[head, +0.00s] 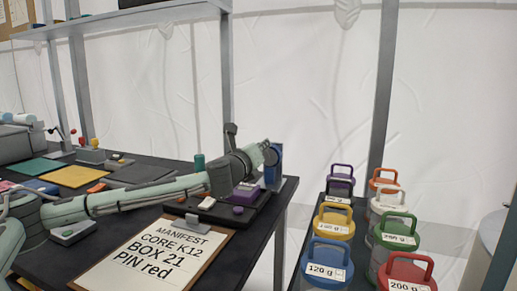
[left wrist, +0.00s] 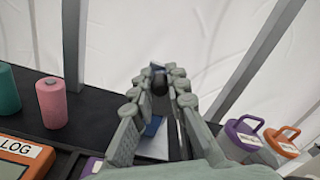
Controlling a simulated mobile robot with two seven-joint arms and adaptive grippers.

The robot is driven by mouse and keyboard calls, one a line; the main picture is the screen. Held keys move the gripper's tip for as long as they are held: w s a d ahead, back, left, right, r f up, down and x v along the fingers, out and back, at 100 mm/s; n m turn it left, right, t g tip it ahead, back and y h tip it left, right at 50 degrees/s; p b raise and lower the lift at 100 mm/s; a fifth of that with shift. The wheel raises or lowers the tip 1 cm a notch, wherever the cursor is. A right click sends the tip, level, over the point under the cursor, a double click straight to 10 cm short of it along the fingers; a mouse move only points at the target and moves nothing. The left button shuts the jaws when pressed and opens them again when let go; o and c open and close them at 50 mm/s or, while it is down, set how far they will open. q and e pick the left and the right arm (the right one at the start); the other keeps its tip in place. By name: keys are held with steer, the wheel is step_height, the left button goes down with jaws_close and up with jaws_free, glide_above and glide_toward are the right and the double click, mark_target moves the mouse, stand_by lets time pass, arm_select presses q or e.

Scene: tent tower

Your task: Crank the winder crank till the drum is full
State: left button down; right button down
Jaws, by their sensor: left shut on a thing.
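My left gripper (head: 268,154) reaches across the dark table from the left to its far right corner. It is at the blue winder (head: 278,168), whose upright part shows just beyond the fingers. In the left wrist view my left gripper (left wrist: 160,84) is shut on the dark crank handle (left wrist: 160,82), seen end-on between the fingertips. Blue parts of the winder (left wrist: 152,126) show behind and below the fingers. The drum is hidden behind the gripper, so how full it is cannot be told. My right gripper is in neither view.
A clipboard reading "MANIFEST CORE K12 BOX 21 PIN red" (head: 150,255) lies at the table's front. A purple device (head: 243,193) sits below my wrist. Pink (left wrist: 52,103) and teal (left wrist: 7,92) cylinders stand nearby. Labelled lidded weights (head: 328,262) fill the right-hand table.

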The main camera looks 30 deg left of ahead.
arm_select(q)
steer(key=shift+w+d+f+m, duration=0.2)
steer(key=shift+d+f+m, duration=0.55)
steer(key=shift+m, duration=2.8)
steer(key=shift+w+d+f+m, duration=0.3)
steer(key=shift+d+m, duration=0.75)
steer(key=shift+m, duration=2.45)
steer(key=shift+w+d+f+m, duration=0.15)
steer(key=shift+d+f+m, duration=0.6)
steer(key=shift+m, duration=2.8)
steer(key=shift+d+r, duration=0.1)
steer(key=shift+d, duration=0.05)
steer(key=c, duration=1.5)
jaws_free()
steer(key=v, duration=1.2)
steer(key=shift+s, duration=0.1)
